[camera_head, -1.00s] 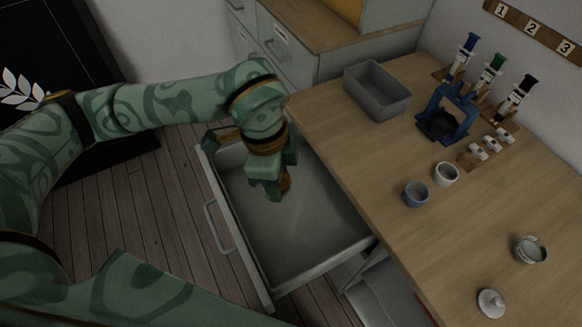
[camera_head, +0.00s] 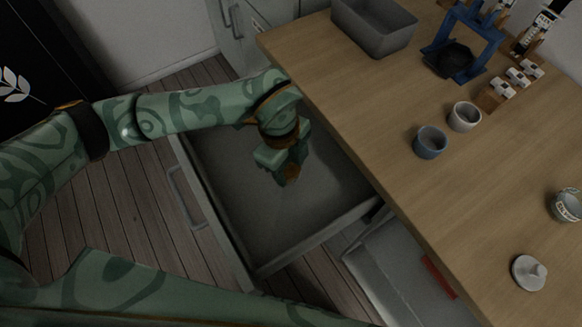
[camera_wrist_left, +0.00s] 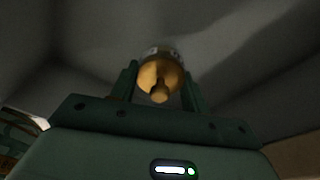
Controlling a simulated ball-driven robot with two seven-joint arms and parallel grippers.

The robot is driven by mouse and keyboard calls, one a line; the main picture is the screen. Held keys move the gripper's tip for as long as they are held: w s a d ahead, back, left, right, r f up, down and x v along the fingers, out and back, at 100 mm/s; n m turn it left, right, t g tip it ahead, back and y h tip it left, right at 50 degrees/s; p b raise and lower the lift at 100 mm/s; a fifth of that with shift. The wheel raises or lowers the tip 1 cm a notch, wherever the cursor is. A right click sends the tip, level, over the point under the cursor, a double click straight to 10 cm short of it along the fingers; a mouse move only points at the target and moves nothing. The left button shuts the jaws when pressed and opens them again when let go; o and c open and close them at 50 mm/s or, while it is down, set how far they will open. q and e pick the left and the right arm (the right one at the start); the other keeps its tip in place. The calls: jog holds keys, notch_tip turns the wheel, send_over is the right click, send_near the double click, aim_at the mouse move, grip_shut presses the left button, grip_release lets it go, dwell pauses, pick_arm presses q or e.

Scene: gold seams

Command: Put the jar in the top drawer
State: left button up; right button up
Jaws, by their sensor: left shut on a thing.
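The jar (camera_wrist_left: 160,72) shows in the left wrist view as a brownish-gold lidded thing with a small knob, between the two fingers. The gripper and jar are over the inside of the open top drawer (camera_head: 240,222). I cannot tell whether the jar touches the drawer floor. My right gripper is not in view.
The wooden counter (camera_head: 400,190) stands right of the drawer. On it are a grey bin (camera_head: 375,28), a blue cup (camera_head: 430,142), a white cup (camera_head: 464,116), a blue stand (camera_head: 470,45) and a loose lid (camera_head: 528,272). The drawer floor around the gripper looks clear.

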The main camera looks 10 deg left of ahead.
aim_at(289, 171)
pick_arm(q)
jog(key=shift+w+f, duration=0.3)
jog(key=f+b, duration=0.3)
jog(key=f, duration=0.1)
jog(key=shift+w+a, duration=0.1)
jog(key=shift+w, duration=0.3)
jog(key=shift+r, duration=0.2)
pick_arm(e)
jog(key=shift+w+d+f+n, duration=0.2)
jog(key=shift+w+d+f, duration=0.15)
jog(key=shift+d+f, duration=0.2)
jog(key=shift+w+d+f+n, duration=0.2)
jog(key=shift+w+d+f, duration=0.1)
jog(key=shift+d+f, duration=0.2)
pick_arm(q)
jog(key=shift+f, duration=0.15)
jog(key=o, duration=1.3)
jog(key=shift+c, duration=0.2)
